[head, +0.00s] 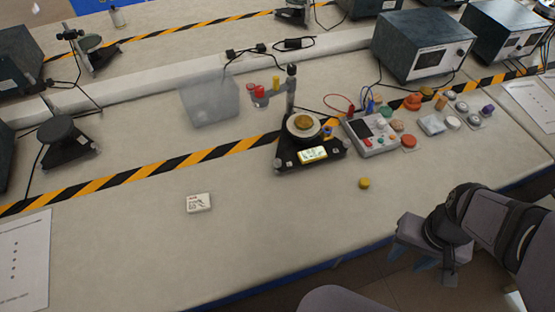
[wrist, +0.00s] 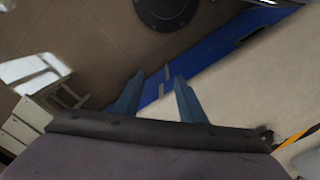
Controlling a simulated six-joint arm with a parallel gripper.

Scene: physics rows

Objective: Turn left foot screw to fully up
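The apparatus with a black base (head: 328,161) stands right of centre on the bench in the head view. It carries an upright post, a round brass-coloured disc (head: 303,121) and a lit yellowish display (head: 313,154) at its front. Small feet show at the base corners, but the left foot screw is too small to make out clearly, and its height cannot be told. My gripper (head: 412,258) hangs past the bench's front edge at the lower right, well away from the apparatus. In the wrist view its two blue fingers (wrist: 159,76) are apart with nothing between them.
A control box (head: 373,134) with cables stands right of the apparatus, near several coloured knobs. A small yellow piece (head: 364,183) and a white box (head: 199,203) lie in front. A clear bin (head: 210,103) stands behind left. The front bench is mostly clear.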

